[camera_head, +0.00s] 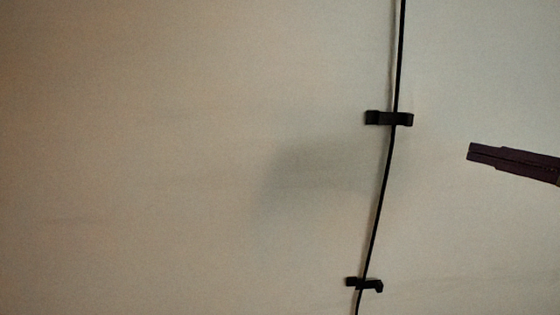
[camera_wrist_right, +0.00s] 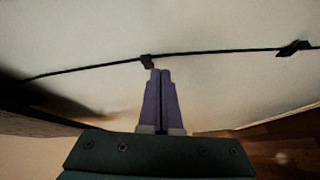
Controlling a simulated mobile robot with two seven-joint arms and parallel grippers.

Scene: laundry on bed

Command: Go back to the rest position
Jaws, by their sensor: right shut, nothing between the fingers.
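My right gripper (camera_head: 470,152) comes in from the right edge in the head view, in front of a plain pale wall (camera_head: 150,150). Its two dark fingers lie together with nothing between them. In the right wrist view the gripper (camera_wrist_right: 160,72) shows as two purple fingers side by side, pointing at the wall. My left gripper is in neither view.
A black cable (camera_head: 378,210) runs down the wall, held by an upper clip (camera_head: 378,118) and a lower clip (camera_head: 368,285). The head view shows the right fingertips to the right of the cable. Brown wooden flooring (camera_wrist_right: 270,145) shows at lower right in the wrist view.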

